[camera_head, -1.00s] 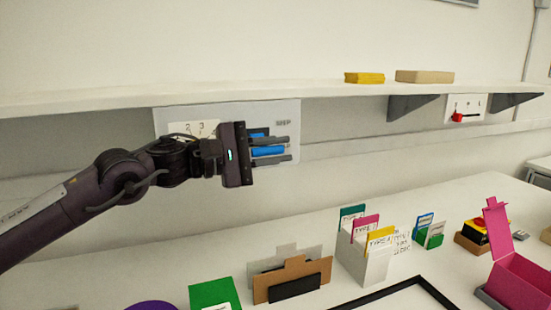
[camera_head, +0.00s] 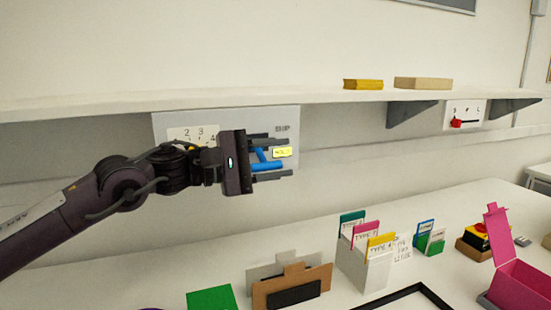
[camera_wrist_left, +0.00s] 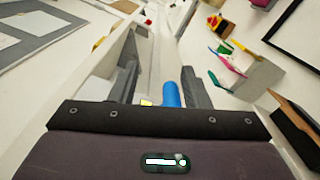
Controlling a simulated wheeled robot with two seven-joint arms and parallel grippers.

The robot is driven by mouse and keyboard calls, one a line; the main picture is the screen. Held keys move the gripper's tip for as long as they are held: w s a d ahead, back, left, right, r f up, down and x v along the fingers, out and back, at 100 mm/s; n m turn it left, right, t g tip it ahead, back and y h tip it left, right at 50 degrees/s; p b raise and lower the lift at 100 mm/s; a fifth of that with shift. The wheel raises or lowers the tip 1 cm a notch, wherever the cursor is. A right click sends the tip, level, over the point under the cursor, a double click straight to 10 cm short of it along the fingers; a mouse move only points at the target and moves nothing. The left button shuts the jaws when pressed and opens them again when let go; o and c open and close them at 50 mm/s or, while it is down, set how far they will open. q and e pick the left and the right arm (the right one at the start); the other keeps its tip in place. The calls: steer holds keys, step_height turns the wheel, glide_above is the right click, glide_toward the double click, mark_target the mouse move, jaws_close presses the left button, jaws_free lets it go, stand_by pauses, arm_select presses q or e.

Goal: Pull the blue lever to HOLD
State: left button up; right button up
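The blue lever (camera_head: 266,166) sits on a grey panel (camera_head: 225,122) below the shelf. My left gripper (camera_head: 288,157) is in front of the panel, fingers apart, with the lever between them. In the left wrist view the blue lever (camera_wrist_left: 171,95) lies close to the right-hand finger; I cannot tell whether they touch. A gap separates it from the other finger. A yellow label (camera_head: 282,152) shows just above the lever's outer end, its lettering too small to read surely. The gripper hides part of the panel and the lever's base. My right gripper is not in view.
The shelf (camera_head: 200,103) runs above the panel, with a yellow block (camera_head: 363,85) and a tan block (camera_head: 423,83) on it. A second panel with a red lever (camera_head: 456,123) is at right. Card holders and a pink box (camera_head: 520,280) stand on the table below.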

arm_select(q)
steer(key=shift+a+r, duration=0.15)
steer(key=shift+a, duration=0.3)
steer(key=b+v, duration=0.1)
steer(key=v, duration=0.6)
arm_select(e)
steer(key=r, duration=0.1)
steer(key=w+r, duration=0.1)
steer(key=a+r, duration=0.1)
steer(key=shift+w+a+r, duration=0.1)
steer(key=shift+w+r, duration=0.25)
arm_select(q)
steer(key=shift+s+d, duration=0.1)
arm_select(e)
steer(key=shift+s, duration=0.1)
